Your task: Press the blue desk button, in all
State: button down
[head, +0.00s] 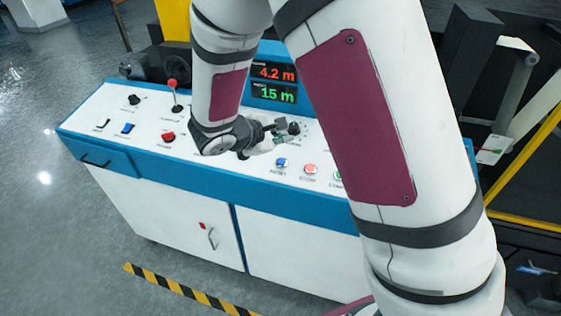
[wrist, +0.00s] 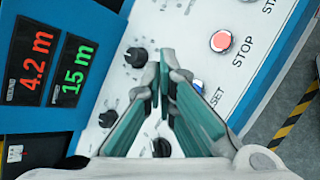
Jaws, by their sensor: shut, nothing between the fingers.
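The blue button (head: 281,163) is a round button labelled RESET on the white desk top, near its front edge. In the wrist view the blue button (wrist: 198,85) shows only partly, just right of my fingers, which hide some of it and of its label. My gripper (head: 281,132) is over the desk, behind the blue button in the head view and apart from it in the picture. In the wrist view my gripper (wrist: 163,62) has its two fingertips together with nothing between them. Its height above the desk is hard to tell.
A red STOP button (head: 310,169) and a green button (head: 337,175) sit right of the blue one. Black knobs (wrist: 135,57) lie near my fingers. Another blue control (head: 127,128) and a red button (head: 167,136) are at the left. A display (head: 273,82) stands at the back.

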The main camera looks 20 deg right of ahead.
jog(key=b, duration=0.3)
send_over(283, 166)
jog(key=f, duration=0.5)
jog(key=shift+a+f, duration=0.2)
jog(key=shift+f, duration=0.1)
jog(key=shift+f+b, duration=0.45)
jog(key=shift+f, duration=0.1)
jog(key=shift+f, duration=0.1)
dwell(0.3)
jog(key=shift+d+f+b, duration=0.1)
jog(key=shift+f+b, duration=0.2)
jog(key=shift+b, duration=0.1)
jog(key=shift+w+f+b, duration=0.1)
jog(key=shift+f+b, duration=0.25)
dwell(0.8)
jog(key=shift+r, duration=0.1)
jog(key=shift+r+p, duration=0.45)
jog(key=shift+r, duration=0.25)
